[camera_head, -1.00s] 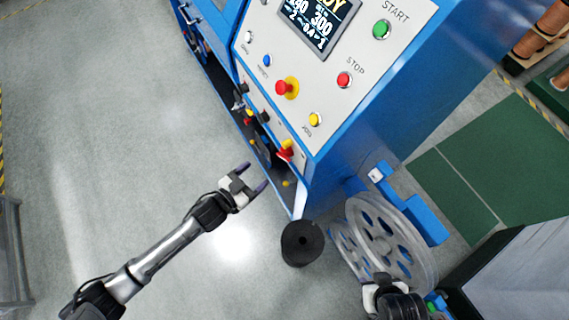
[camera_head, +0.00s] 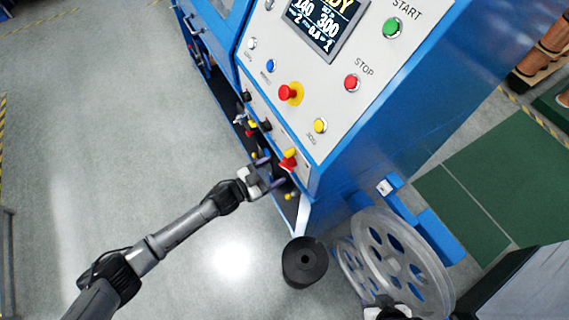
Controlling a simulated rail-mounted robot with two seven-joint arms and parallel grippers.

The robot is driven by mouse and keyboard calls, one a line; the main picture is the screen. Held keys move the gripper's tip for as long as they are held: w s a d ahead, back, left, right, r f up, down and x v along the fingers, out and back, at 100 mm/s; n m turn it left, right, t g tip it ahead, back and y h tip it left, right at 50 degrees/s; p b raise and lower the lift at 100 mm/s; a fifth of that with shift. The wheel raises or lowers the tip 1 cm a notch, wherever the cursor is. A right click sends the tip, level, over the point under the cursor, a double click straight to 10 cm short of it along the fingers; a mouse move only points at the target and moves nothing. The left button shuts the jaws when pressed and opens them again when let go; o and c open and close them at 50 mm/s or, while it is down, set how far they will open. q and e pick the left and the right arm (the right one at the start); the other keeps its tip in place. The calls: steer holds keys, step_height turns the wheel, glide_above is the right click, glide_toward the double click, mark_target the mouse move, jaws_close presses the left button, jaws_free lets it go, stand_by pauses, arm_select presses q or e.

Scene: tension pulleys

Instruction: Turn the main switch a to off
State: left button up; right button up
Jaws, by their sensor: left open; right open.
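A red and yellow switch handle (camera_head: 289,161) sits on the lower front strip of the blue machine. A second, smaller red and yellow switch (camera_head: 251,129) is further up-left on the machine's lower front. I cannot read labels to tell which one is main switch a. My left gripper (camera_head: 271,173) is open and empty, its fingers just left of and below the nearer handle, apparently apart from it. My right gripper (camera_head: 388,309) is at the bottom edge beside the grey pulley wheels, mostly cut off, with its fingers hardly visible.
The sloped panel (camera_head: 345,105) carries a red emergency knob (camera_head: 289,93), a green START button (camera_head: 393,28), a red STOP button (camera_head: 352,83) and a screen. A black cylinder (camera_head: 304,262) and grey pulley wheels (camera_head: 405,262) stand below. The floor at left is clear.

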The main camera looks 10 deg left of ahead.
mark_target(285, 165)
arm_select(q)
steer(key=shift+x, duration=2.3)
steer(key=shift+c, duration=0.4)
steer(key=c, duration=1.2)
